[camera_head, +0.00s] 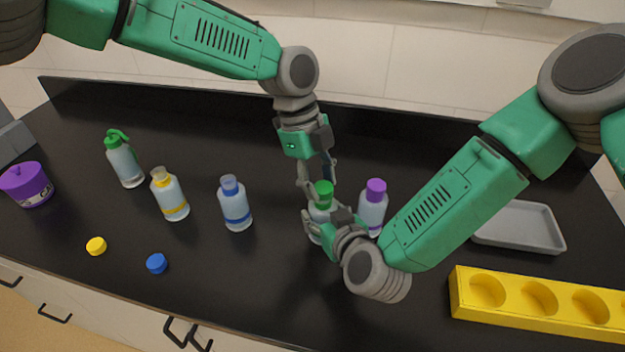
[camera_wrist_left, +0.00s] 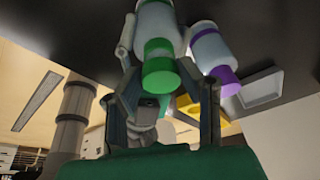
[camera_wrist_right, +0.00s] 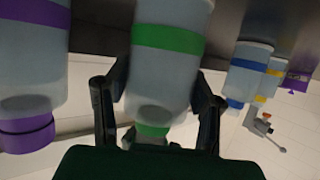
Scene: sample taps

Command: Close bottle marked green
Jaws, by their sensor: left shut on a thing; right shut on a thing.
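The bottle marked green (camera_head: 319,213) stands upright on the black bench, a clear bottle with a green band (camera_wrist_right: 168,40) in the right wrist view. A green cap (camera_head: 323,188) is at its mouth, in line with the bottle; whether it is fully seated I cannot tell. My left gripper (camera_head: 318,180) comes from above and is shut on the green cap, which also shows in the left wrist view (camera_wrist_left: 158,66). My right gripper (camera_head: 326,222) is shut on the bottle's body from the front right and hides part of it.
A purple-capped bottle (camera_head: 372,207) stands close right of it. Open blue (camera_head: 235,207) and yellow (camera_head: 171,196) bottles stand left, their blue cap (camera_head: 157,263) and yellow cap (camera_head: 96,246) in front. A green-topped bottle (camera_head: 123,162), purple container (camera_head: 27,186), grey tray (camera_head: 518,228) and yellow rack (camera_head: 512,313) flank them.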

